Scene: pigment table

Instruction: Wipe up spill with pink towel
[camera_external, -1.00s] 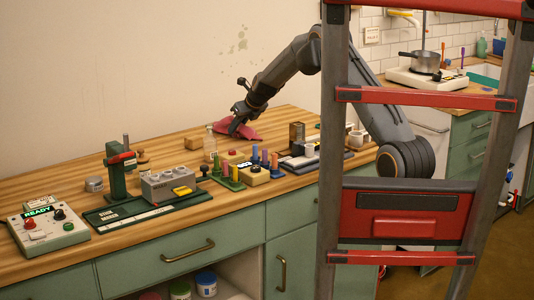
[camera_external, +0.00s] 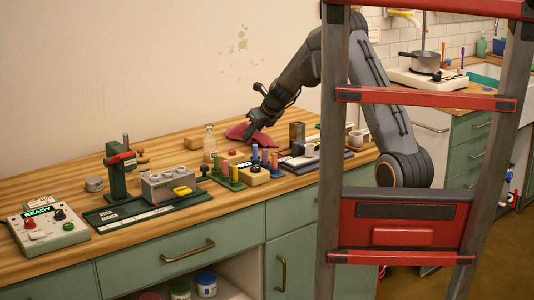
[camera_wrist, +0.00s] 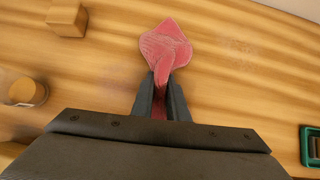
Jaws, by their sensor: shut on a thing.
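The pink towel (camera_external: 238,131) lies crumpled on the wooden table near the back wall. My gripper (camera_external: 250,134) reaches down to it and is shut on its near end. In the wrist view, the towel (camera_wrist: 165,46) fans out beyond the closed fingers (camera_wrist: 160,92), its far part spread over the wood. A faint pale, speckled patch (camera_wrist: 240,50) shows on the table to the right of the towel; it may be the spill. I cannot make out this patch in the external view, and the towel's underside is hidden.
A glass bottle (camera_external: 210,143) and wooden block (camera_external: 193,142) stand left of the towel. A green-rimmed tray (camera_wrist: 304,146) is at the wrist view's right. Bare wood surrounds the towel.

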